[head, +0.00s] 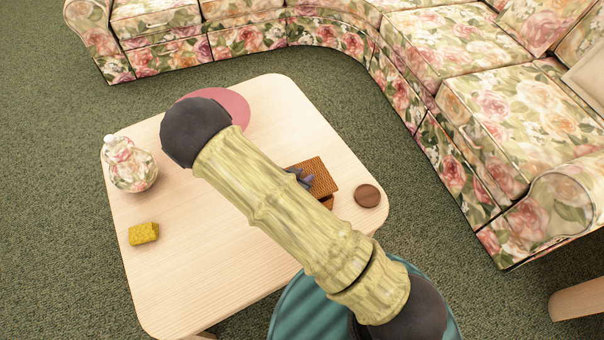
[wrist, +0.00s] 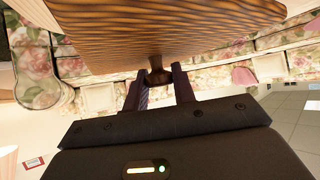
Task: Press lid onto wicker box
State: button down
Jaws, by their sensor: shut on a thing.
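The woven brown lid (head: 320,174) shows beyond my arm on the right part of the table in the head view. In the wrist view the lid (wrist: 165,25) fills the top, with a small brown knob (wrist: 159,74) between my fingers. My gripper (head: 299,177) is shut on this knob; its dark fingers also show in the wrist view (wrist: 160,82). A small brown part of the wicker box (head: 327,202) shows just under the lid's near edge. My arm hides most of the box, and I cannot tell whether the lid touches it.
The light wooden table (head: 180,270) also bears a brown disc (head: 367,195) right of the lid, a yellow sponge (head: 143,233), a floral jar (head: 131,166) and a pink round mat (head: 232,105). A floral sofa (head: 420,60) curves around the back and right. The table's front left is clear.

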jog(key=shift+f+b, duration=0.65)
jog(key=shift+f, duration=0.7)
jog(key=shift+f, duration=0.8)
dwell(1.0)
jog(key=shift+s, duration=0.15)
jog(key=shift+f, duration=0.15)
dwell(0.5)
jog(key=c, duration=0.6)
grip_release()
dwell(0.4)
